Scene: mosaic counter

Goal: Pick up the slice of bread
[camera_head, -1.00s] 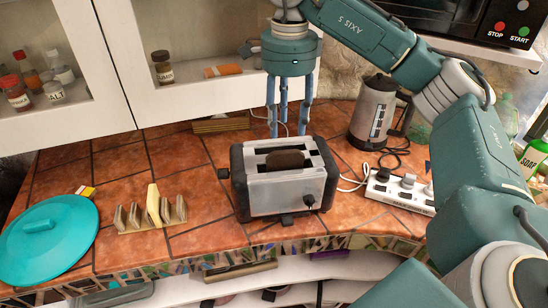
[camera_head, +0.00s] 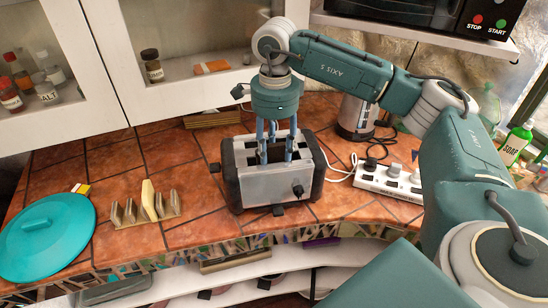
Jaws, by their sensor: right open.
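The silver and black toaster (camera_head: 262,186) stands on the tiled counter, near its front edge. My right gripper (camera_head: 275,157) points down over the toaster slots, with its fingers apart at slot height. The dark slice of bread in the slot is now mostly or wholly hidden by the fingers. I cannot tell whether the fingers touch it. My left gripper is not in view.
A rack (camera_head: 173,205) holding a pale yellow slab (camera_head: 149,199) and a turquoise lid (camera_head: 42,238) lie to the left. A kettle (camera_head: 354,117) and a white power strip (camera_head: 388,186) stand to the right.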

